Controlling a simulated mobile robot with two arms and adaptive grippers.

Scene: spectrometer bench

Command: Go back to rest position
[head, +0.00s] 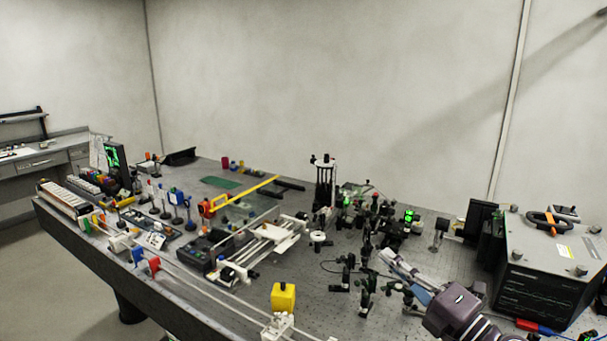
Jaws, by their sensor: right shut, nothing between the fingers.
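My right gripper (394,262) reaches in from the lower right over the optical table (325,268). Its fingers are shut with nothing seen between them. They point up and left toward the black optic mounts (366,285), and I cannot tell whether they touch any. My left gripper is not in view.
A large dark instrument box (545,285) stands at the right, near my right arm. A yellow block (283,297) sits near the front edge. A white rail stage (265,240) lies mid-table. Small parts crowd the left side. A side bench (40,160) stands far left.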

